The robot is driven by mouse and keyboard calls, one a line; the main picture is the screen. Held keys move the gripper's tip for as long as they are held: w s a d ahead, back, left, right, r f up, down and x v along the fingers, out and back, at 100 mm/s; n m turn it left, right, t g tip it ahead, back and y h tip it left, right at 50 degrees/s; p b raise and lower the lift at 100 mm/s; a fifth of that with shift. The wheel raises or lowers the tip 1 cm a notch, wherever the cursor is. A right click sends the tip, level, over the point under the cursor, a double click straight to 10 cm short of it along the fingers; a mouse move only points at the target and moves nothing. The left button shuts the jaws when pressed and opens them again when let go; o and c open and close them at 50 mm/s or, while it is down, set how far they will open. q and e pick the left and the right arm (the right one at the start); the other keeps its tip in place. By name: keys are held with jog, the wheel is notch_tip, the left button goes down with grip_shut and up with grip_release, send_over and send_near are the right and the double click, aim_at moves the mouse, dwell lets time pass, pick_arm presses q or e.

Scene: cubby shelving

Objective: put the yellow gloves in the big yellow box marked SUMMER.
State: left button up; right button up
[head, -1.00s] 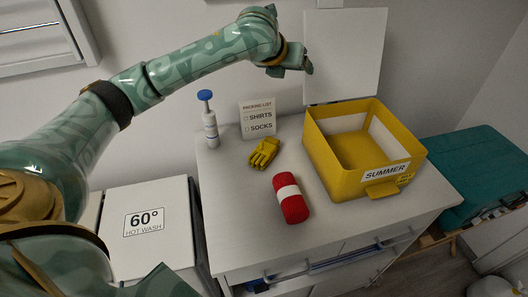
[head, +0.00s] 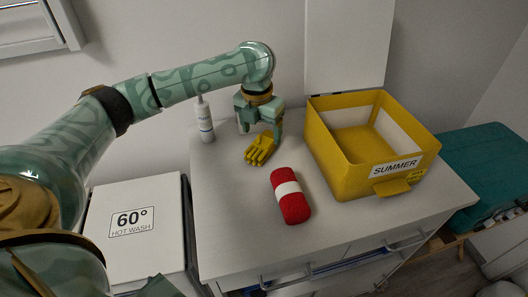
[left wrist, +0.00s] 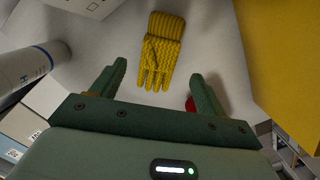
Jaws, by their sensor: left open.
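The yellow gloves (head: 260,150) lie on the white cabinet top, left of the big yellow box. My left gripper (head: 261,130) is open and points down just above and behind the gloves. In the left wrist view the gloves (left wrist: 160,52) lie ahead of the open fingers (left wrist: 155,85), with the glove fingers pointing toward the gap between them. The jaws hold nothing. The big yellow box (head: 345,183) marked SUMMER stands open on the right of the cabinet top, and its side shows in the left wrist view (left wrist: 285,60). My right gripper is not in view.
A red rolled towel with a white band (head: 290,196) lies in front of the gloves. A white bottle (head: 205,122) stands left of the gripper. A white 60° hot wash box (head: 135,225) is at left, and a teal case (head: 485,165) at right.

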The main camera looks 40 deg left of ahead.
aim_at(262, 142)
pick_arm(q)
jog(key=f+b, duration=0.1)
jog(key=f, duration=0.1)
jog(key=f+b, duration=0.1)
jog(key=f, duration=0.1)
jog(key=f+b, duration=0.1)
jog(key=shift+w+a+f+b, duration=0.15)
jog(key=shift+w+f+b, duration=0.15)
jog(key=shift+w+f, duration=0.1)
jog(key=shift+r, duration=0.25)
jog(key=shift+s, duration=0.1)
jog(key=c, duration=1.2)
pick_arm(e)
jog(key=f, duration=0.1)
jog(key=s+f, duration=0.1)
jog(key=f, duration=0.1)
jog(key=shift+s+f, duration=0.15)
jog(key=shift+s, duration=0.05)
